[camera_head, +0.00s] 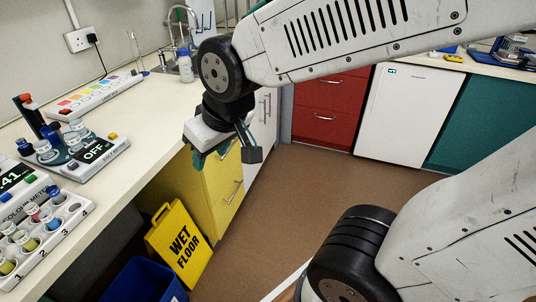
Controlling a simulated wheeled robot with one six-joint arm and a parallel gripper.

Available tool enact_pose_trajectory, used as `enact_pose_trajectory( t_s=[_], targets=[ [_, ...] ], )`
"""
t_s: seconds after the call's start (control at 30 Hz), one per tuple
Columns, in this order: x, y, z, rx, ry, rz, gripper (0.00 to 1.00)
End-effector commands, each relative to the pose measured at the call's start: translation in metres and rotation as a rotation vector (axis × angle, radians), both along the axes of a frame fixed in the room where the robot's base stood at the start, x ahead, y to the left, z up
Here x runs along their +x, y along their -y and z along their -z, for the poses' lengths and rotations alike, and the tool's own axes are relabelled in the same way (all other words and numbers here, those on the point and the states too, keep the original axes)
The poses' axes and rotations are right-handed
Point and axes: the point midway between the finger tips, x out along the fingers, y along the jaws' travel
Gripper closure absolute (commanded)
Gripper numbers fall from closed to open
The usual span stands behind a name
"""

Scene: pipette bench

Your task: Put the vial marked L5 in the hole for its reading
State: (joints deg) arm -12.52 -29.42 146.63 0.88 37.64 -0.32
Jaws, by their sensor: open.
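Several capped vials (32,222) stand in a white rack (62,245) at the lower left, with row numbers along its front edge. More capped vials (55,138) stand on a round blue-grey plate of a device whose display reads OFF (97,151). No L5 mark is legible on any vial. A colour meter (18,205) with a display ending in 41 is cut by the left edge. A white strip with coloured patches (92,95) lies farther back. My gripper (226,158) is open, its jaws apart over the bench's front edge, right of the vials and touching none.
A yellow WET FLOOR sign (180,247) and a blue bin (142,283) stand on the floor before the bench. A sink tap (182,28) and bottle (186,68) are at the back.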

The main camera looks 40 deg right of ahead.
Motion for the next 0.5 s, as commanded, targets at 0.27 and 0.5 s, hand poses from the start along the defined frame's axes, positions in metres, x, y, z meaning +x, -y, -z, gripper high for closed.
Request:
enact_pose_trajectory(
  t_s=[0.27, 0.5],
  targets=[
    [-0.104, 0.066, -0.027, -0.045, -0.273, 0.194, 0.57],
    [-0.122, 0.071, -0.03, -0.049, -0.324, 0.218, 0.57]
  ],
)
